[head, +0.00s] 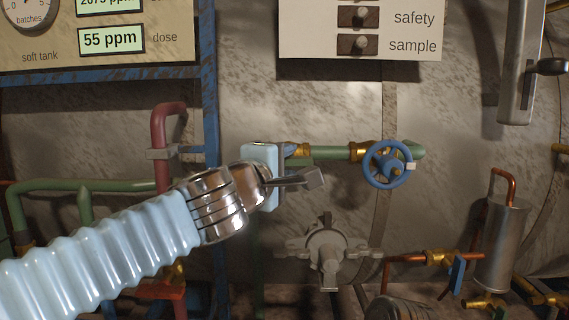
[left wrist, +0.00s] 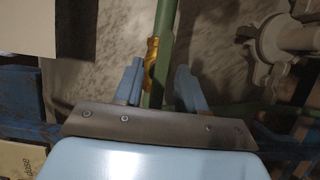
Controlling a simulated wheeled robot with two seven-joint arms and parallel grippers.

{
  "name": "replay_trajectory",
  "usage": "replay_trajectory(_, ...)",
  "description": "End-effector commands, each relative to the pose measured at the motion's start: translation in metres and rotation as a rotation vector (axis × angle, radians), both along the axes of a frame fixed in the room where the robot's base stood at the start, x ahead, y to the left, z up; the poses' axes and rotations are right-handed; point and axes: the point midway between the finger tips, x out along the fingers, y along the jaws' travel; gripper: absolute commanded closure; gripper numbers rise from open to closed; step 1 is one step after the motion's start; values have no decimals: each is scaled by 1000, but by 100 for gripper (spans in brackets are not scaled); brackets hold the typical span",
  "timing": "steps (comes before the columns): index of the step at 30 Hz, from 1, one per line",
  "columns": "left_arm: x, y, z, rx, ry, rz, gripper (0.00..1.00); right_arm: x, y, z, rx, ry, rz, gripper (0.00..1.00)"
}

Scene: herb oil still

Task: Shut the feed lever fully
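No lever in view carries a readable "feed" label, so I cannot tell which is the feed lever. My left gripper (head: 304,164) is in front of the green pipe (head: 335,154), close to a brass fitting (head: 301,150). In the left wrist view its two fingers (left wrist: 158,82) are apart, with the green pipe (left wrist: 166,22) and brass fitting (left wrist: 151,62) showing beyond the gap. I see nothing held, and contact cannot be told. A small blue lever (head: 458,274) is on the pipework at lower right. A dark-knobbed lever (head: 553,67) is at upper right. My right gripper is not in view.
A blue handwheel (head: 388,165) is on the green pipe just right of my left gripper. A grey flanged fitting (head: 329,252) is below. A switch panel (head: 361,28) hangs above, and a gauge panel (head: 60,58) is at upper left. A metal cylinder (head: 503,240) stands at right.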

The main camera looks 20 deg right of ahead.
Motion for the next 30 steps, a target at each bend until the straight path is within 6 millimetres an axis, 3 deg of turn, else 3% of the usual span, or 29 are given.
replay_trajectory(4, 0, 0, 0, 0, 0, 0, 60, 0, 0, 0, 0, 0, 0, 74)
replay_trajectory(12, 0, 0, 0, 1, 1, 0, 100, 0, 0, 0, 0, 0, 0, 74)
replay_trajectory(20, 0, 0, 0, 12, -2, 0, 100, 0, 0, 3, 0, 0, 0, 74)
replay_trajectory(30, 0, 0, 4, 162, -42, 1, 100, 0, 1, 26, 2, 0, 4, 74)
